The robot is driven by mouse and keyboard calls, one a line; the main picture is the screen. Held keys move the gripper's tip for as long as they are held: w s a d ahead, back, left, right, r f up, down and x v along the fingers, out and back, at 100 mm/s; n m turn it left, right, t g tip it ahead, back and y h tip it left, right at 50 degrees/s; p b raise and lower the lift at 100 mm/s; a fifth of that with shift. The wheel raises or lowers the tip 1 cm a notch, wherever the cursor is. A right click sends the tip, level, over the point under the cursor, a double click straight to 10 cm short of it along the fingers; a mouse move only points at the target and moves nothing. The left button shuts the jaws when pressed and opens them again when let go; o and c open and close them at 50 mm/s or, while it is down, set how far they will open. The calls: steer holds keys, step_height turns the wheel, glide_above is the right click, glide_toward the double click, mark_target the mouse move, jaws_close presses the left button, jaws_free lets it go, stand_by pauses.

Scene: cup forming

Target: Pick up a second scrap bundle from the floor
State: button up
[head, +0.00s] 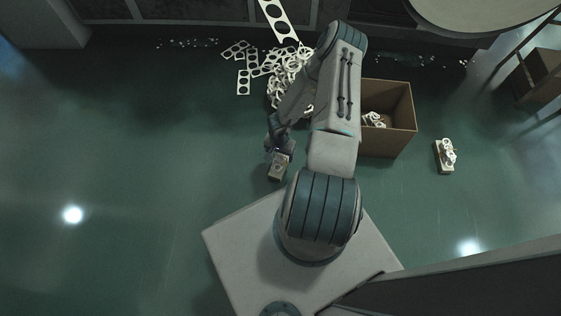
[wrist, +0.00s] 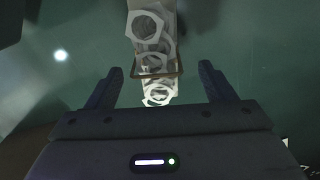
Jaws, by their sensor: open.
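One scrap bundle (wrist: 150,28), a stack of pale ring-holed pieces with a brown band around it, lies between the fingers of my gripper (wrist: 160,68) in the wrist view. The fingers are open, with a gap on each side of the bundle. In the head view this bundle (head: 279,168) is at the end of my gripper (head: 277,154), low over the floor left of my arm. I cannot tell whether it rests on the floor. Another scrap bundle (head: 445,154) lies on the floor at the right. My arm hides part of the scene.
An open cardboard box (head: 401,143) stands right of my arm, with pale ring scrap (head: 374,119) inside. A heap of loose scrap (head: 281,82) with punched strips lies behind my gripper. A machine stands along the back. The floor at the left is clear.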

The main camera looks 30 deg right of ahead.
step_height(320, 180, down, 4)
steer(key=shift+s+d+f+b, duration=0.1)
steer(key=shift+s+d+b, duration=0.05)
steer(key=shift+b, duration=0.8)
steer(key=shift+c, duration=0.3)
steer(key=c, duration=1.1)
steer(key=shift+r, duration=0.2)
